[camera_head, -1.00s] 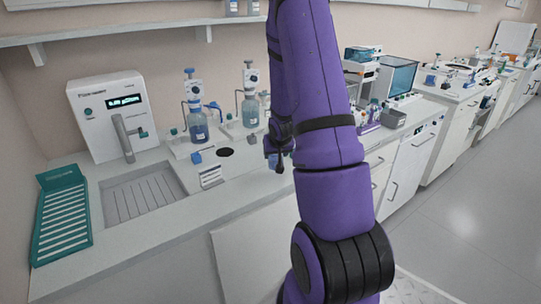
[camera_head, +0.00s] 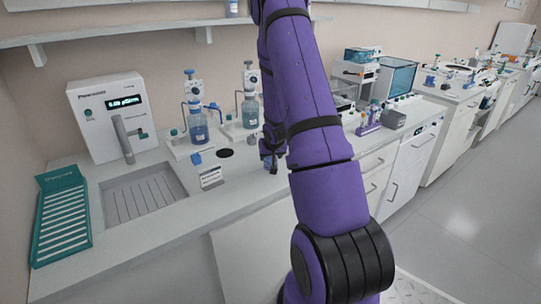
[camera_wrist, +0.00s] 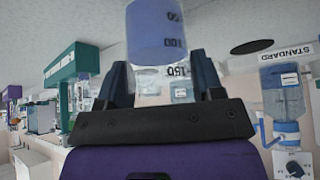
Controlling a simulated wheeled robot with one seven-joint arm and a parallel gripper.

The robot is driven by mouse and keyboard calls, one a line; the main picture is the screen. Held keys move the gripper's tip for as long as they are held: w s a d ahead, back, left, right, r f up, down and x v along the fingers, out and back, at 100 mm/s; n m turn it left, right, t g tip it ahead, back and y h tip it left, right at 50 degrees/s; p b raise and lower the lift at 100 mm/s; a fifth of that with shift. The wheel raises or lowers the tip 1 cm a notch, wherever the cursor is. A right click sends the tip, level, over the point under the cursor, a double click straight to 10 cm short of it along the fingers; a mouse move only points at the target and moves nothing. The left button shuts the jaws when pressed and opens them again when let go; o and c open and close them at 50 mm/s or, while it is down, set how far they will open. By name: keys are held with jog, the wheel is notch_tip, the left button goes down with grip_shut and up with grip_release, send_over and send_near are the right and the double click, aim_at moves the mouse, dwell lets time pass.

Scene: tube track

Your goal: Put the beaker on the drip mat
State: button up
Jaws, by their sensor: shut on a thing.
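The beaker (camera_wrist: 155,32) is clear with dark graduation marks and blue liquid. In the wrist view it sits between the two dark fingers of my gripper (camera_wrist: 163,82), which are shut on it. In the head view my gripper (camera_head: 270,160) is over the front of the counter, right of the bottle station; the arm hides the beaker there. The drip mat appears to be the teal slatted mat (camera_head: 62,222) at the far left of the counter. It looks empty, and my gripper is well to its right.
Between my gripper and the mat lie a grey grooved basin (camera_head: 145,197) and a white dispenser (camera_head: 110,115) with a spout. Two blue-liquid bottles (camera_head: 198,125) stand on a white station (camera_head: 222,150). A shelf (camera_head: 120,32) runs above.

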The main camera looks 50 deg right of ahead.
jog(key=o, duration=0.6)
jog(key=shift+f, duration=0.1)
jog(key=shift+c, duration=0.2)
jog(key=o, duration=0.4)
